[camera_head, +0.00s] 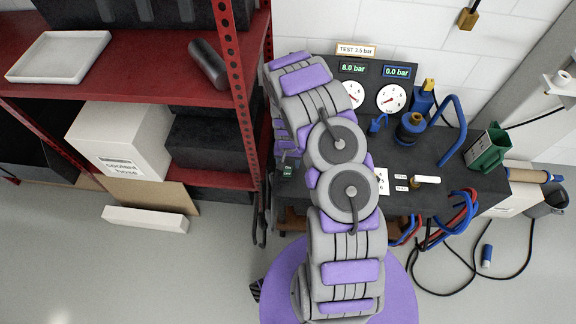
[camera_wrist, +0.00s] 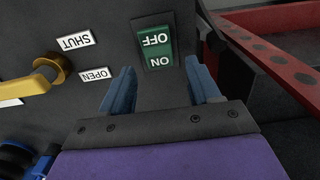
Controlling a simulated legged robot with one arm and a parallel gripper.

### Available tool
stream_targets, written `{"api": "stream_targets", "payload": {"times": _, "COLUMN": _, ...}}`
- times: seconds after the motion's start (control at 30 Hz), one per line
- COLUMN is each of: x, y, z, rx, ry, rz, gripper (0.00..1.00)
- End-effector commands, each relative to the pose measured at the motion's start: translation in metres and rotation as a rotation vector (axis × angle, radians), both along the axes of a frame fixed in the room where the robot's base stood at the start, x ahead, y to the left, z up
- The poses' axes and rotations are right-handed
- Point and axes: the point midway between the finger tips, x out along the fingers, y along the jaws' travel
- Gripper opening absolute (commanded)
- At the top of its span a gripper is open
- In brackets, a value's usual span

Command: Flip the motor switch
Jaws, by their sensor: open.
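The motor switch (camera_wrist: 157,48) is a green rocker marked OFF and ON. It shows upside down in the wrist view, on a dark panel, with ON on the side nearer my gripper. A small green switch with the same kind of marking (camera_head: 288,169) shows at the left end of the bench in the head view. My gripper (camera_wrist: 160,66) is open and empty. Its two blue fingers stand apart on either side of the switch's near end in the picture. I cannot tell whether they touch the panel. In the head view my arm hides most of the gripper.
A yellow valve handle (camera_wrist: 35,86) sits left of the switch beside SHUT and OPEN labels. A red perforated shelf post (camera_wrist: 270,58) stands close on the right. The dark bench (camera_head: 440,205) carries gauges (camera_head: 391,98), blue fittings and hoses. Red shelves (camera_head: 130,60) stand left.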

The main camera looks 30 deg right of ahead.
Motion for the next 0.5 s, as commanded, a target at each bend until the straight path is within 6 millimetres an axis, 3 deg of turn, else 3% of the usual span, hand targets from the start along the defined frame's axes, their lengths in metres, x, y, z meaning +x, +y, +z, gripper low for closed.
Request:
{"api": "stream_targets", "payload": {"times": 0.2, "x": 0.002, "y": -0.001, "z": -0.019, "rx": -0.002, "ry": -0.005, "rz": 0.001, "gripper": 0.62}}
{"api": "stream_targets", "payload": {"times": 0.5, "x": 0.002, "y": 0.000, "z": -0.021, "rx": -0.002, "ry": -0.005, "rz": 0.001, "gripper": 0.62}}
